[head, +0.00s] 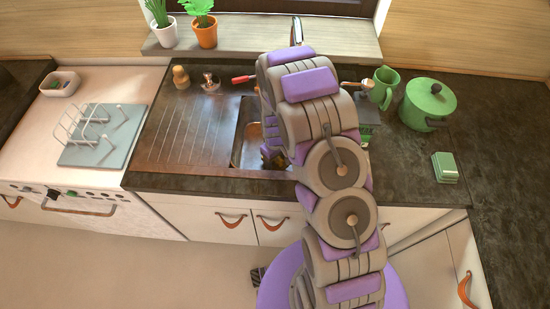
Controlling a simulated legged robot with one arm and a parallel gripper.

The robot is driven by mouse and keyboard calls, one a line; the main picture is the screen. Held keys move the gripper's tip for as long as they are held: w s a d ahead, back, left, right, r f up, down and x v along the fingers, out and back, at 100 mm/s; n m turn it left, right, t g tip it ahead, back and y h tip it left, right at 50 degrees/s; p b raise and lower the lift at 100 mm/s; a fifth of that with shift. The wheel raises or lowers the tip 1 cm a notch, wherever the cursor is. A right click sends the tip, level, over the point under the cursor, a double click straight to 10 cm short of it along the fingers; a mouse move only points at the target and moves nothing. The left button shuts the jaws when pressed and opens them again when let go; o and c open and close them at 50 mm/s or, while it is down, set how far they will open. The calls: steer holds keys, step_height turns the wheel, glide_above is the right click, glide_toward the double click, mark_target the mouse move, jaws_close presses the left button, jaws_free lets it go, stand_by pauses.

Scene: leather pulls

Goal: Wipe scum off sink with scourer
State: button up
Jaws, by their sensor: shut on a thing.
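The sink (242,148) is a metal basin set in the dark counter, and its right part is hidden behind my arm. My gripper (271,155) reaches down into the basin. Only a small purple part of it shows beside my arm. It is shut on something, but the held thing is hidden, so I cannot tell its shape. I cannot make out a scourer or any scum on the visible part of the sink.
A ribbed drainboard (187,135) lies left of the basin. A red-handled tool (243,79) lies behind it. A green mug (384,88), a lidded green pot (428,104) and a small green block (445,167) stand on the right counter. Potted plants (204,32) stand on the sill.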

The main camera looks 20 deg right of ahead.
steer(key=shift+f, duration=0.95)
steer(key=shift+s, duration=0.15)
